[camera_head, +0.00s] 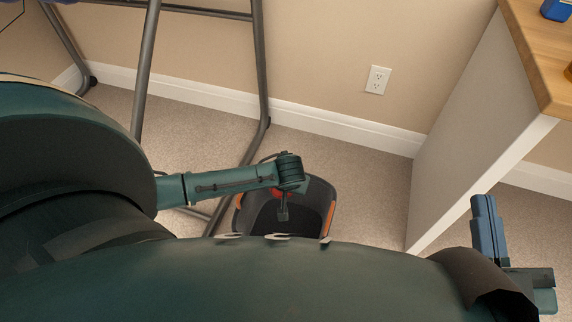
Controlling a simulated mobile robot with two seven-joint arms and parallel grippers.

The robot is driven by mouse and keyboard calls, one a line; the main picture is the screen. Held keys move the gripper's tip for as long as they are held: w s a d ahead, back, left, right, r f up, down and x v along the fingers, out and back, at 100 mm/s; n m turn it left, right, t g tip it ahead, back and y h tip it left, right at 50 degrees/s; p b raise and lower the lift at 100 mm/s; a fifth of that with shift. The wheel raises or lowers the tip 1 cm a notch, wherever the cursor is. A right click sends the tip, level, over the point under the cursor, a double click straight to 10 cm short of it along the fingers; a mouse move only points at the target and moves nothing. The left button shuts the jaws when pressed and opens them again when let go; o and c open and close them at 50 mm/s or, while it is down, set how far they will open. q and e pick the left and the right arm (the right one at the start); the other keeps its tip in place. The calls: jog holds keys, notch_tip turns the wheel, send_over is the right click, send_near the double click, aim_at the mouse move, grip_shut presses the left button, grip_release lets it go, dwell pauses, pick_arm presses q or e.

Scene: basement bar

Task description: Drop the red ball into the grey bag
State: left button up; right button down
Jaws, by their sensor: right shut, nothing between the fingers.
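The grey bag (264,216) stands open on the carpet near the middle, dark grey with orange trim at its sides. My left arm reaches in from the left, and its dark end, my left gripper (283,212), hangs over the bag opening. Its fingers are too small and dark to read. A little red shows just under the wrist; I cannot tell whether it is the red ball. No whole red ball is in view. My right gripper (484,206) is at the right, shut and empty, apart from the bag and beside the white cabinet. My body hides the bag's lower front.
A grey metal frame (145,75) stands at the upper left, with a leg foot close behind the bag. A white cabinet (475,130) with a wooden top (540,55) stands at the right. Carpet is clear between bag and cabinet.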

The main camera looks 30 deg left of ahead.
pick_arm(q)
jog(key=shift+f, duration=0.15)
pick_arm(e)
jog(key=shift+r, duration=0.15)
pick_arm(q)
jog(key=o, duration=1.1)
jog(key=shift+c, duration=0.2)
jog(key=shift+s+d+r+p, duration=0.15)
jog(key=shift+r+p, duration=0.15)
jog(key=shift+r, duration=0.15)
jog(key=p+v, duration=0.2)
jog(key=v, duration=0.1)
jog(key=p+v, duration=0.4)
jog(key=v, duration=0.5)
jog(key=shift+p, duration=0.35)
pick_arm(e)
jog(key=shift+s+d+f+n+g+h, duration=0.3)
jog(key=shift+s+d+f+g+h, duration=0.15)
jog(key=shift+f+g+h, duration=0.35)
